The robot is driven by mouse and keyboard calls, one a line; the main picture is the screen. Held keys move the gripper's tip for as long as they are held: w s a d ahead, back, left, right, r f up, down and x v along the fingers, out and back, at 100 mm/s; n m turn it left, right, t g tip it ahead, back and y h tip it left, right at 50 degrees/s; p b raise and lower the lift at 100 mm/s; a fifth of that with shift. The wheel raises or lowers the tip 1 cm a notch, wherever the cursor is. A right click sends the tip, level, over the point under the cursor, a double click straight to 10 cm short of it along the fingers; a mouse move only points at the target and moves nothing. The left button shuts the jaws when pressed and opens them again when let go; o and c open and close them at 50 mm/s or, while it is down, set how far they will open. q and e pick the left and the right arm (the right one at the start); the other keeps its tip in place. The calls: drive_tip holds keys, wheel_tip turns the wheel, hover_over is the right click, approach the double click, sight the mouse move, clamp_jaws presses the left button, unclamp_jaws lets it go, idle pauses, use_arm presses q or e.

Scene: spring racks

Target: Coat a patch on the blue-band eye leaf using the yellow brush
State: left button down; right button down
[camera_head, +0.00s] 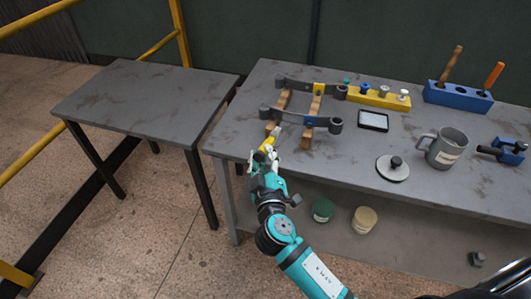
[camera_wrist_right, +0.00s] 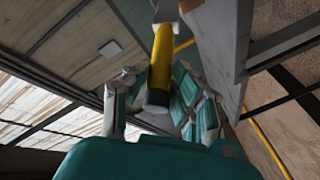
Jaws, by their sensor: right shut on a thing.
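The blue-band eye leaf (camera_head: 290,117) is a dark curved spring strip with a rolled eye at each end. It lies across two wooden bars (camera_head: 306,137) near the table's front left corner. My right gripper (camera_head: 264,157) is at the table's front edge, just in front of this leaf. It is shut on the yellow brush (camera_head: 269,142), whose yellow handle also shows in the right wrist view (camera_wrist_right: 160,62). The brush head points up toward the leaf; whether it touches is too small to tell. My left gripper is not in view.
A yellow-band leaf (camera_head: 298,83) lies behind on the same bars. The left table (camera_head: 150,95) is bare.

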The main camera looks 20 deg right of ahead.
drive_tip(key=shift+s+a, duration=0.35)
drive_tip(key=shift+s, duration=0.15)
drive_tip(key=shift+s+a+b, duration=0.4)
drive_tip(key=shift+s+a, duration=0.05)
drive_tip(key=shift+s, duration=0.25)
